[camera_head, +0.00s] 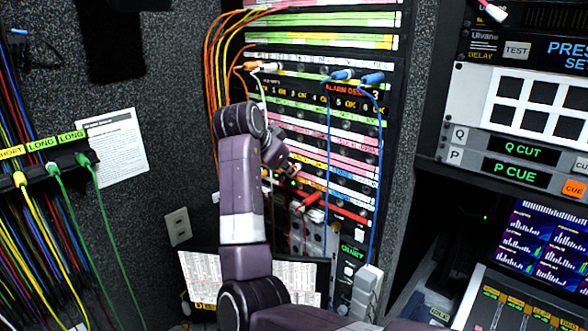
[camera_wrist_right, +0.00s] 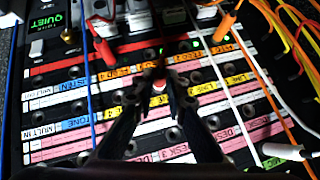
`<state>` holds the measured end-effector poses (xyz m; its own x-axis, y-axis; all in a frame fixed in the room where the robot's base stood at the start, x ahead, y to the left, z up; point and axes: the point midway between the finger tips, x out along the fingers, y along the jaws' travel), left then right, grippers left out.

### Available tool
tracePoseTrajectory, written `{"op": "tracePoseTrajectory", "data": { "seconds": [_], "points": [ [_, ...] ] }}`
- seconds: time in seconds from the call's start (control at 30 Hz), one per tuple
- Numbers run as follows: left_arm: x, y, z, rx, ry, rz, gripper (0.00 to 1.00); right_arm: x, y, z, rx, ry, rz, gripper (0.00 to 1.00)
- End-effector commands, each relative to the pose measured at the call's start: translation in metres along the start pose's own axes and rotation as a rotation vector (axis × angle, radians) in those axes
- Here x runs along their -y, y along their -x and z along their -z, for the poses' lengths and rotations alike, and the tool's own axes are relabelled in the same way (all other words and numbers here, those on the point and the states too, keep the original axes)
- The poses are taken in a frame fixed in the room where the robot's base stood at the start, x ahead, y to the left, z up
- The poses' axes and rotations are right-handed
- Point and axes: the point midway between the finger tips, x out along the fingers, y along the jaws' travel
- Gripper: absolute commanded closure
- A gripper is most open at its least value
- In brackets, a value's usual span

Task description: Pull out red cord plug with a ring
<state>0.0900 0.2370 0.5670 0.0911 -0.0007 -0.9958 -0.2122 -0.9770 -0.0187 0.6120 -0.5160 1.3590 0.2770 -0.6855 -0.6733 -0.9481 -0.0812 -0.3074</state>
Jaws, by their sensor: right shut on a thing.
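My right gripper (camera_head: 291,172) is in front of the patch panel (camera_head: 345,125), at the end of my purple arm. In the right wrist view its dark fingers (camera_wrist_right: 160,88) are closed together on a small red plug (camera_wrist_right: 159,86) with a pale band. Its cord and whether its tip is in a socket are hidden between the fingers. Another red plug (camera_head: 312,198) sits in the panel lower right of the gripper; it also shows at upper left in the right wrist view (camera_wrist_right: 104,51). My left gripper is not in view.
Blue cords (camera_head: 329,150) hang down the panel's right side. Orange and yellow cords (camera_head: 212,75) run down its left edge. An orange plug (camera_wrist_right: 225,27) and white cords are near the gripper. A screen rack (camera_head: 520,120) stands at right.

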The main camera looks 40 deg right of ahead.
Motion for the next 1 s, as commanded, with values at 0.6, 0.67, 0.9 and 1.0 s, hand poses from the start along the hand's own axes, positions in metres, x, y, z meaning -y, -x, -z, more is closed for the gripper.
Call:
{"op": "tracePoseTrajectory", "data": {
  "seconds": [0.6,0.67,0.9,1.0],
  "points": [
    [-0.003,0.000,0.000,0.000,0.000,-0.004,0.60,0.001,0.006,-0.006,0.001,0.001,0.001,1.00],
    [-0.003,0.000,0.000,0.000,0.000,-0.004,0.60,0.001,0.006,-0.006,0.001,0.001,0.001,1.00],
    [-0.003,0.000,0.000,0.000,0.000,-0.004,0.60,0.001,0.009,-0.009,0.001,0.001,0.001,1.00],
    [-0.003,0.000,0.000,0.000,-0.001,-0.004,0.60,0.001,0.009,-0.010,0.001,0.001,0.000,1.00]
  ]
}}
